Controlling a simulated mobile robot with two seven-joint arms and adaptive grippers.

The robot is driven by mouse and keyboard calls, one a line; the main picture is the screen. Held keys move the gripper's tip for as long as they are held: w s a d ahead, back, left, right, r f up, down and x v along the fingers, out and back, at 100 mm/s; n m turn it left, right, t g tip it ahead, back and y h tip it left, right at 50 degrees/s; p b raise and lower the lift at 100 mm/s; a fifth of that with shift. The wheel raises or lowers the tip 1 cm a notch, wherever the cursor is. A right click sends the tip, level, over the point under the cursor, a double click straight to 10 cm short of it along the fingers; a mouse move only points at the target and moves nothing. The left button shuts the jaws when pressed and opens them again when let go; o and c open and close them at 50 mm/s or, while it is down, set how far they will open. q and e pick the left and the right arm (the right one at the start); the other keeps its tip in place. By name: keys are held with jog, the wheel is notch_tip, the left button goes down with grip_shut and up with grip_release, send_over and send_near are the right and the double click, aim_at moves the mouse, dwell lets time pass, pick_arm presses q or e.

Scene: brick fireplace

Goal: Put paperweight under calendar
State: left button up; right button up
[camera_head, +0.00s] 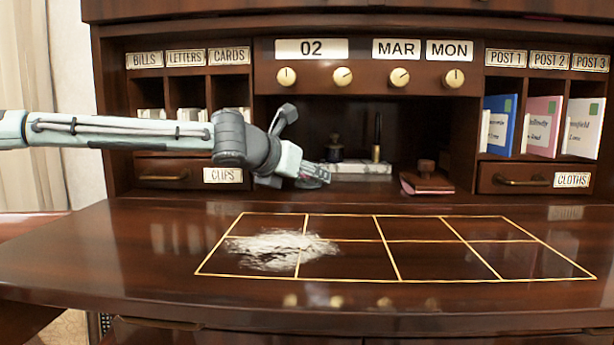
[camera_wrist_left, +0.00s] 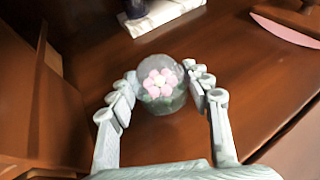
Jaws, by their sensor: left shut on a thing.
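The paperweight (camera_wrist_left: 160,88) is a clear dome with a pink flower inside and a green base. In the left wrist view it sits between the fingers of my left gripper, which is shut on it. In the head view my left gripper (camera_head: 318,176) is at the front of the central alcove, below the calendar; the paperweight is mostly hidden there by the gripper. The calendar is a row of plates reading 02 (camera_head: 311,48), MAR (camera_head: 396,49) and MON (camera_head: 449,50), with knobs beneath. My right gripper is not in view.
A pale inkstand (camera_head: 360,168) with a dark bottle and pen stands in the alcove. A stamp on a pad (camera_head: 427,179) is to its right. White powder (camera_head: 275,250) covers part of the gold grid on the desk (camera_head: 130,245). The alcove floor below the calendar has some free room.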

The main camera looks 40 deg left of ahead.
pick_arm(q)
jog(key=shift+f, duration=0.1)
jog(key=o, duration=1.6)
jog(key=shift+c, duration=0.2)
jog(key=shift+s+r, duration=0.4)
jog(key=shift+s, duration=0.05)
jog(key=v, duration=0.9)
jog(key=shift+s+r+p, duration=0.1)
jog(key=shift+s+p, duration=0.1)
jog(key=shift+p, duration=0.2)
jog(key=shift+s+d+r, duration=0.1)
jog(key=shift+s+r, duration=0.1)
jog(key=shift+s, duration=0.55)
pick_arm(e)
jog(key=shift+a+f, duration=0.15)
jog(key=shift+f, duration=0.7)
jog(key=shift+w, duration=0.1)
